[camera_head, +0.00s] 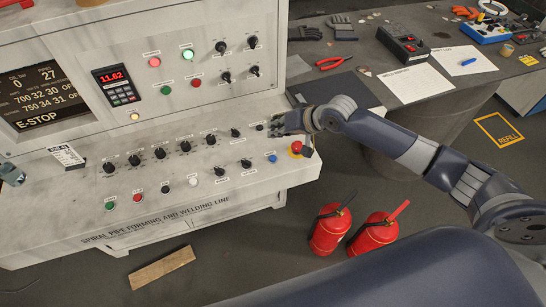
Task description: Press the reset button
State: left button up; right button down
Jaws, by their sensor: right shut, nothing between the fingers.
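The control console (60,215) of the spiral pipe line fills the left of the head view. Its sloped panel carries a blue button (272,159), a white button (193,180), a red button (137,197) and a green button (110,205). Their labels are too small to read, so I cannot tell which one is reset. My right gripper (276,126) is shut and empty over the panel's right end, beside a small black knob and above the blue button in the picture. Whether it touches the panel is unclear. My left gripper is not in view.
A red emergency-stop button (296,147) sits at the panel's right corner, close to my right gripper. The display (45,90) reads E-STOP. Two fire extinguishers (330,228) stand on the floor. A table (450,25) with papers and tools is behind my right arm.

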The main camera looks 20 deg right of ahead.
jog(key=f+b, duration=0.1)
jog(key=b, duration=0.7)
send_over(275, 156)
notch_tip(275, 156, down, 6)
jog(key=shift+f, duration=0.8)
jog(key=shift+f, duration=0.2)
dwell(0.4)
jog(key=shift+f, duration=0.25)
jog(key=shift+f, duration=0.45)
dwell(0.5)
dwell(0.3)
jog(key=shift+r+p, duration=0.85)
jog(key=shift+p, duration=0.05)
